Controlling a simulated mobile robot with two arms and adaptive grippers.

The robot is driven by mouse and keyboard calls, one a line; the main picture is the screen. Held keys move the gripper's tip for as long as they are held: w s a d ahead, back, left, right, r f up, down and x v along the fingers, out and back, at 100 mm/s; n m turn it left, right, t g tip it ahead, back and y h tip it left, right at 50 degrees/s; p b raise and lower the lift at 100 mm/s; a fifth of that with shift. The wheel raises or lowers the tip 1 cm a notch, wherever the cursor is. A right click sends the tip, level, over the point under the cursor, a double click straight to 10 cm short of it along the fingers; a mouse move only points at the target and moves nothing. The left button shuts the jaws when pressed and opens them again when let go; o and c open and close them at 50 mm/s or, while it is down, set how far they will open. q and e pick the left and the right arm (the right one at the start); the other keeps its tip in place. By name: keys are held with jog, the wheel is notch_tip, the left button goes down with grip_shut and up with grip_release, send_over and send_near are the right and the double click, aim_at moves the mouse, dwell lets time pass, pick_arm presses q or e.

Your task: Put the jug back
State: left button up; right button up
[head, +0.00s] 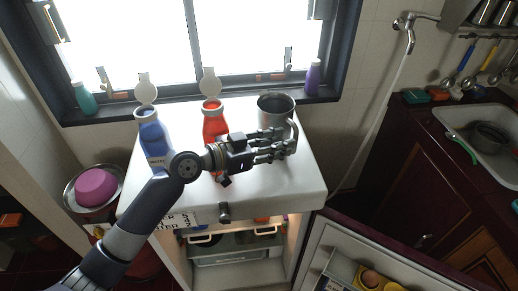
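A grey metal jug (276,103) with an open top is at the back right of the small fridge's white top (270,195). Its curved handle (295,147) faces forward and right. My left gripper (284,148) comes in from the left, in front of the jug, with its fingertips at the handle. The fingers hide the jug's lower part, and I cannot tell whether they grip the handle or only lie beside it. It is also unclear whether the jug's base touches the top. My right gripper is not in view.
A blue bottle (152,135) and a red bottle (212,127) stand left of the jug, close to my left arm. The fridge door (316,250) is open at the lower right. A sink (470,122) is at right. The front right of the white top is clear.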

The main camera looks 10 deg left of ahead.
pick_arm(q)
jog(key=b+v, duration=0.1)
jog(key=v, duration=0.5)
jog(key=shift+s, duration=0.2)
jog(key=shift+a, duration=0.15)
